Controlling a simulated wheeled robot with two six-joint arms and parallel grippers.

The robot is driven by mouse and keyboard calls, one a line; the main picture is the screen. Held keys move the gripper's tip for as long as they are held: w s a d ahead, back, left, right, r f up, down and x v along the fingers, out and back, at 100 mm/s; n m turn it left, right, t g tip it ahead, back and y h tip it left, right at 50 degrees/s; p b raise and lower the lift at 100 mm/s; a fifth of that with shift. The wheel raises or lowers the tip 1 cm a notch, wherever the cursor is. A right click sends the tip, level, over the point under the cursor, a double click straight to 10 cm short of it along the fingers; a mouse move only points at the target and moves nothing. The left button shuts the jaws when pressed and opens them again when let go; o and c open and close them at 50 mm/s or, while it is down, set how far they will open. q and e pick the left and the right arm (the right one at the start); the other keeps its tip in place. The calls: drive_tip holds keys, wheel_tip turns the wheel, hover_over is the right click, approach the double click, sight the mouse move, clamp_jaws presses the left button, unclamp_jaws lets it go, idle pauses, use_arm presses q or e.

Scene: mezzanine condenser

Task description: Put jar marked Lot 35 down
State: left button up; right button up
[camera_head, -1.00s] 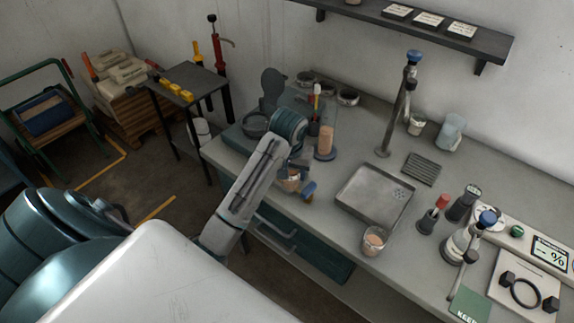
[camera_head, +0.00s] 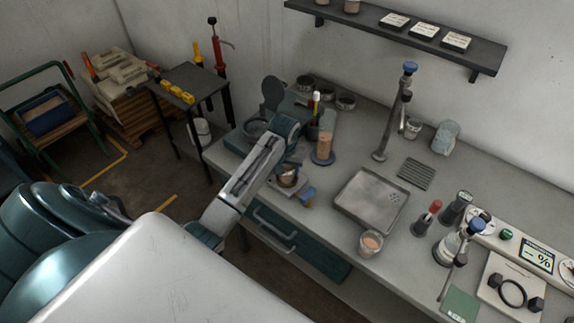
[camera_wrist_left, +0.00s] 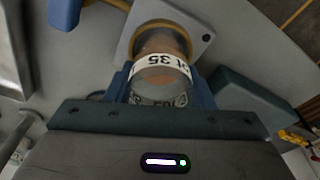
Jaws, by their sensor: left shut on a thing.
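The jar marked Lot 35 (camera_wrist_left: 161,76) is a small clear jar with brownish contents and a white label reading "ot 35" in the left wrist view. My left gripper (camera_head: 291,176) is shut on it at the bench's front edge, with blue fingers on both sides. In the head view the jar (camera_head: 287,180) is partly covered by the gripper. Beyond its base is a pale square plate (camera_wrist_left: 205,27) with a brass-coloured ring. The jar lines up with the ring; I cannot tell whether it touches the plate. My right gripper is not in view.
A metal tray (camera_head: 352,212) lies to the right on the bench, with another jar (camera_head: 370,243) at its front corner. A blue-based cylinder (camera_head: 323,148) stands just behind the gripper. A teal drawer (camera_head: 300,250) is under the bench.

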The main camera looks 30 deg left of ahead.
use_arm(q)
drive_tip(key=o, duration=1)
drive_tip(key=shift+f, duration=0.15)
drive_tip(key=shift+o, duration=0.4)
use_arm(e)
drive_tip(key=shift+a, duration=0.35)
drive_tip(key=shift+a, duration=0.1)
use_arm(q)
wheel_tip(320, 180, up, 12)
drive_tip(key=s, duration=0.1)
drive_tip(key=shift+s+d+b, duration=0.25)
drive_tip(key=shift+s+b, duration=0.05)
drive_tip(key=shift+s, duration=0.1)
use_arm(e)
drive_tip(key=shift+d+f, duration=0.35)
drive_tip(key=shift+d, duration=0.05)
use_arm(q)
drive_tip(key=shift+w, duration=0.1)
